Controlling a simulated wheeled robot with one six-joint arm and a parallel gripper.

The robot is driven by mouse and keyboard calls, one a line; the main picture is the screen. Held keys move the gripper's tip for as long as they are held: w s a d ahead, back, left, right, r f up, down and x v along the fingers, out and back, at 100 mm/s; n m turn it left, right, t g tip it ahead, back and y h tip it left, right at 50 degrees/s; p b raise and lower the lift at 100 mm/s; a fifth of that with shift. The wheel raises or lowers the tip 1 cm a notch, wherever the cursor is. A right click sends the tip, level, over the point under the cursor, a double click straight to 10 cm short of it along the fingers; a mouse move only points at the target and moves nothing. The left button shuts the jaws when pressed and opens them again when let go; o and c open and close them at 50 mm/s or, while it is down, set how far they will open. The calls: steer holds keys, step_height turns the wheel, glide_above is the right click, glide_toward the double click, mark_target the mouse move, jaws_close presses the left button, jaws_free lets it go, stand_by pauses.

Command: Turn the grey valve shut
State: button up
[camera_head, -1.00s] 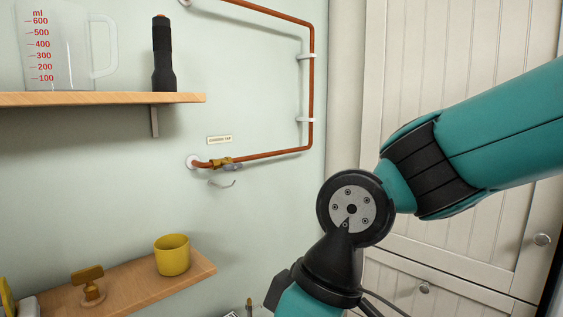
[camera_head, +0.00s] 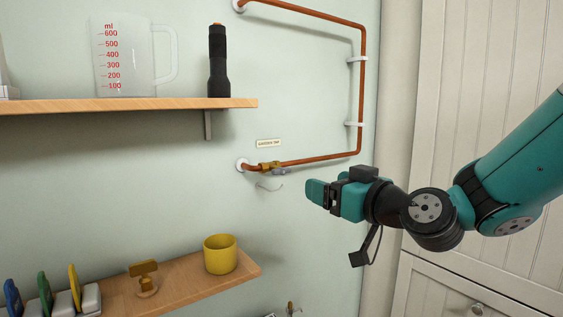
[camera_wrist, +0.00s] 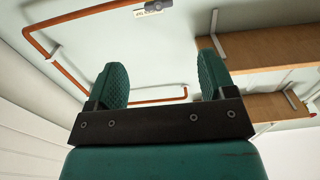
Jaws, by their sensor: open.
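The grey valve lever (camera_head: 281,172) sits on a brass valve body (camera_head: 268,167) in the lower run of a copper pipe on the wall, below a small label (camera_head: 268,143). The lever lies roughly along the pipe. My gripper (camera_head: 318,193) is to the right of the valve and a little lower in the head view, apart from it and empty. In the wrist view its two green fingers (camera_wrist: 160,85) stand wide apart. The valve (camera_wrist: 158,6) shows at the top edge there, beyond the fingers and partly cut off.
The copper pipe (camera_head: 362,95) loops up the wall on white clips. The upper shelf (camera_head: 130,105) holds a measuring jug and a torch; the lower shelf (camera_head: 190,285) holds a yellow mug (camera_head: 220,255). White cupboard doors stand at right.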

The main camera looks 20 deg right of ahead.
steer(key=p, duration=0.7)
glide_toward(283, 170)
steer(key=shift+p+x, duration=4.75)
steer(key=shift+x, duration=0.6)
steer(key=c, duration=0.9)
